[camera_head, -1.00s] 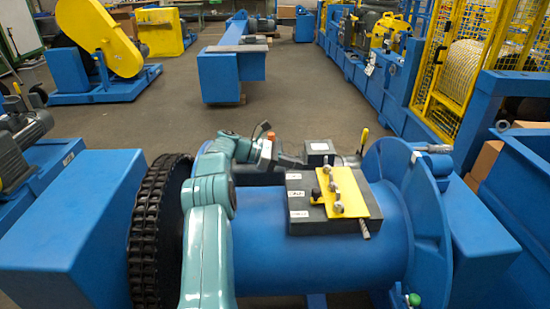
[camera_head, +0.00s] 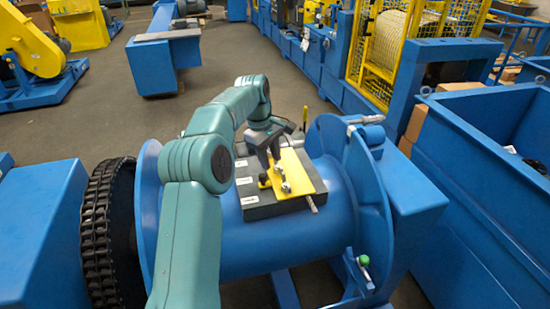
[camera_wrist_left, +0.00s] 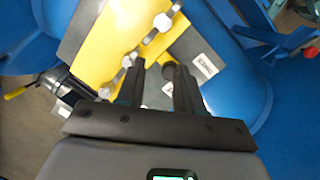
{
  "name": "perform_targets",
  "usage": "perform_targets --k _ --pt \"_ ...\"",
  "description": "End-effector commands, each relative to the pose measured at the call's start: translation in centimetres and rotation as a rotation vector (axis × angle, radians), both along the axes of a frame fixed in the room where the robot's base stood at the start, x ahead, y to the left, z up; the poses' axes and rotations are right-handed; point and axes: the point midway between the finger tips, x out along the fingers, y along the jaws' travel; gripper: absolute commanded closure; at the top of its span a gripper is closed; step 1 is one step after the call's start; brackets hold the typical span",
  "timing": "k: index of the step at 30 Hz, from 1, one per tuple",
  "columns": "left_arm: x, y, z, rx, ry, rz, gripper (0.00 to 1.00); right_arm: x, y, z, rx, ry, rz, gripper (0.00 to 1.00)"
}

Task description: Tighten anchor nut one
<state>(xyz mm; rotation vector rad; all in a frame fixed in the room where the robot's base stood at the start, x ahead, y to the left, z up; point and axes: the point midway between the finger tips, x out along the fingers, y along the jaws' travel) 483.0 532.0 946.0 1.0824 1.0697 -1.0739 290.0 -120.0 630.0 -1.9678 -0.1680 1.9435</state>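A yellow plate (camera_head: 308,175) lies on a dark grey block on the blue drum, with a few small silver nuts (camera_head: 286,187) in a row along it. Which of them is anchor nut one I cannot tell. My left gripper (camera_head: 268,167) is over the plate's left edge, pointing down. The silver nuts (camera_wrist_left: 162,22) run up and away from the left fingertip. Whether a finger touches anything I cannot tell. My right gripper is not in view.
The grey block (camera_head: 262,210) has white labels on its left side. A blue flange (camera_head: 355,180) rises right of the drum (camera_head: 270,240), and a black chain (camera_head: 105,235) wraps the left side. A large blue bin (camera_head: 480,190) stands at the right.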

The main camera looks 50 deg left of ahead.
Motion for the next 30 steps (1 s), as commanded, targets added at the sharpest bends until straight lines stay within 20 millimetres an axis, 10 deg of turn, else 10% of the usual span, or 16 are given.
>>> perform_targets --k 6,11,30 --pt "2.6 -2.4 6.3 0.434 0.054 -0.372 0.64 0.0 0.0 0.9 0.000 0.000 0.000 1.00" --pt "3.3 -2.6 7.8 0.547 0.064 -0.459 0.64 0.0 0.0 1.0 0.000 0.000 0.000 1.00" --pt "5.1 2.1 -4.2 0.548 0.068 -0.459 0.64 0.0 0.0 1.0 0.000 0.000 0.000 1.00"
